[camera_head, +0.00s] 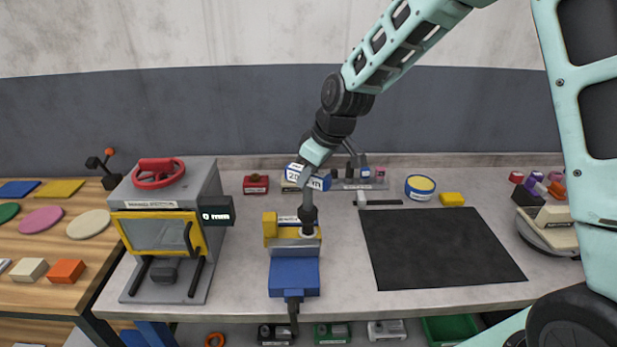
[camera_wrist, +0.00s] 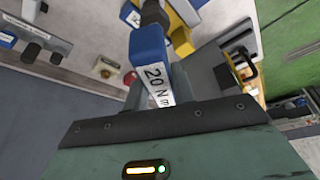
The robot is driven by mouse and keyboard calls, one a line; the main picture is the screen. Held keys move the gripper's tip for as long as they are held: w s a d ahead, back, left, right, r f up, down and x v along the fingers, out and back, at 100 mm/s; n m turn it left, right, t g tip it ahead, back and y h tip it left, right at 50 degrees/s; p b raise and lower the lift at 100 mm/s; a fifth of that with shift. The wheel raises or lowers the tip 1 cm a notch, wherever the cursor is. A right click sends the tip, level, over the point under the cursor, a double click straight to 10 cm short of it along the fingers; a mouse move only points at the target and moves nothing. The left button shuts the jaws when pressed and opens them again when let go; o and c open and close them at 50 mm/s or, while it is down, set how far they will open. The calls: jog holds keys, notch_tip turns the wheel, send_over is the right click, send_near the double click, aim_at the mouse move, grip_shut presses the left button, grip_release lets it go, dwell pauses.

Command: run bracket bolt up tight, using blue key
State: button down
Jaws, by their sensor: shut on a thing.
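The blue key (camera_head: 316,182) is a blue block marked 20 Nm with a grey shaft and dark socket below it. My gripper (camera_head: 312,164) is shut on its upper part. The key stands about upright, its socket end down at the yellow bracket (camera_head: 270,226). The bracket is clamped in the blue vise (camera_head: 293,273) at the front of the bench. The bracket bolt is hidden under the socket, so I cannot tell how it is seated. In the wrist view the key (camera_wrist: 147,50) extends away from my jaws, with the yellow bracket (camera_wrist: 181,36) beyond.
A grey press with a red wheel (camera_head: 158,173) stands left of the vise. A tool rack (camera_head: 345,185) sits behind. A black mat (camera_head: 440,247) lies to the right, with a yellow block (camera_head: 452,199) and a round tin (camera_head: 420,187) behind it. A turntable (camera_head: 545,235) is far right.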

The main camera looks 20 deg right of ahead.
aim_at(308, 188)
jog(key=n, duration=0.1)
jog(key=n+p, duration=0.1)
jog(key=n+g+y+p, duration=0.1)
jog(key=n, duration=0.1)
jog(key=shift+w+r, duration=0.1)
jog(key=shift+r, duration=0.15)
jog(key=shift+f+n+g+p, duration=0.1)
jog(key=shift+n+g+p, duration=0.5)
jog(key=shift+n, duration=0.5)
jog(key=n+g+p, duration=0.1)
jog(key=n+p, duration=0.2)
jog(key=shift+y, duration=0.3)
jog(key=n+g+p, duration=0.1)
jog(key=n+p, duration=0.1)
jog(key=n, duration=0.2)
jog(key=shift+w+n+g, duration=0.1)
jog(key=shift+n+g, duration=0.2)
jog(key=shift+g, duration=0.1)
jog(key=n+g+h+p, duration=0.1)
jog(key=n, duration=0.3)
jog(key=shift+f, duration=0.1)
jog(key=shift+f+b, duration=1.1)
jog(key=shift+f, duration=1.05)
